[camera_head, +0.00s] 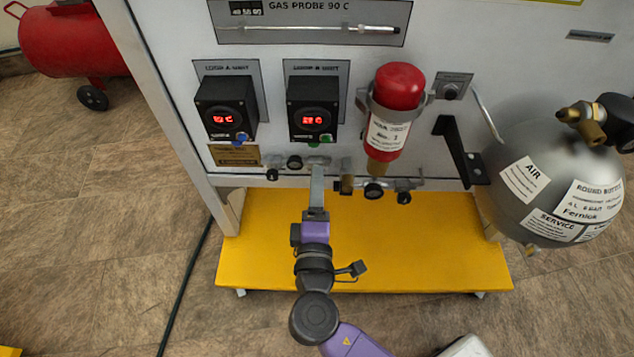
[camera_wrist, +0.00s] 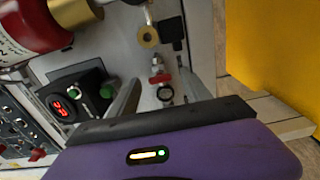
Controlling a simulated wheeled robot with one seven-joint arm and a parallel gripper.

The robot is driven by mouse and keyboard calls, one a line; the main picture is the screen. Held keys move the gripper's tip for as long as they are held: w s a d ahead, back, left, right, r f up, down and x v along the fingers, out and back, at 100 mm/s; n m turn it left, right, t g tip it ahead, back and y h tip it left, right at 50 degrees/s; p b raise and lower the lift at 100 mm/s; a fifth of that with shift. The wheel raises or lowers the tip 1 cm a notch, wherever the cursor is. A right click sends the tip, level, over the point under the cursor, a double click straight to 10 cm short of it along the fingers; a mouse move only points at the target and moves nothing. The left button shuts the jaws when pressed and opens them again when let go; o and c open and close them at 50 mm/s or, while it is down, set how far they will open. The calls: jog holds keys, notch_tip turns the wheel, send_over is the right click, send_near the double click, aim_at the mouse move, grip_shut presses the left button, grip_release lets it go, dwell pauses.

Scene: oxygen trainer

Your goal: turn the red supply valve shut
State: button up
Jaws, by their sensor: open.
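The red supply valve (camera_wrist: 160,79) is a small red handle on a metal fitting in the wrist view, with a round gauge (camera_wrist: 165,94) just below it. My gripper (camera_wrist: 160,75) is open, with one grey finger to the left of the red handle and the other to the right. The handle appears between the fingers; I cannot tell whether either finger touches it. In the head view my gripper (camera_head: 317,175) points at the panel's lower pipe fittings, and it hides the red handle there.
A red bottle (camera_head: 393,105) hangs on the panel (camera_head: 235,55) to the right, above more fittings. Two black display units (camera_head: 313,110) sit above my gripper. A yellow base plate (camera_head: 400,240) lies below. A grey round tank (camera_head: 515,165) stands at right.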

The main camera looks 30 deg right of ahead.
jog(key=p+v, duration=0.1)
jog(key=v, duration=0.5)
jog(key=shift+s+a, duration=0.2)
jog(key=shift+s, duration=0.15)
